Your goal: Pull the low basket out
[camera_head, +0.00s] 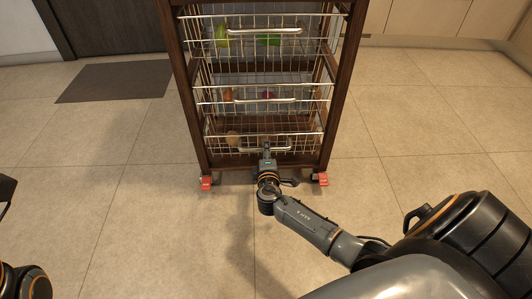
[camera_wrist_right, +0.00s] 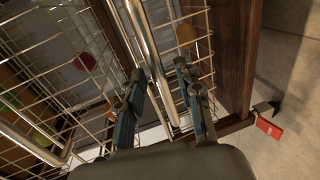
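The low basket (camera_head: 222,148) is a wire basket at the bottom of a dark wooden rack, with a metal handle (camera_head: 290,148) across its front. My right gripper (camera_head: 266,153) is at the middle of this handle. In the right wrist view, the fingers of my right gripper (camera_wrist_right: 162,72) stand apart, one on each side of the handle bar (camera_wrist_right: 151,45), with gaps visible between bar and fingers. The basket sits inside the rack, with a brownish round item (camera_head: 232,138) in it. My left gripper is out of view.
A middle basket (camera_head: 210,100) and a top basket (camera_head: 200,45) hang above in the same rack (camera_head: 338,85). Red caster parts (camera_head: 207,182) (camera_head: 322,179) are at its feet. Tiled floor in front is clear apart from my arm. A dark mat (camera_head: 115,81) lies at left.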

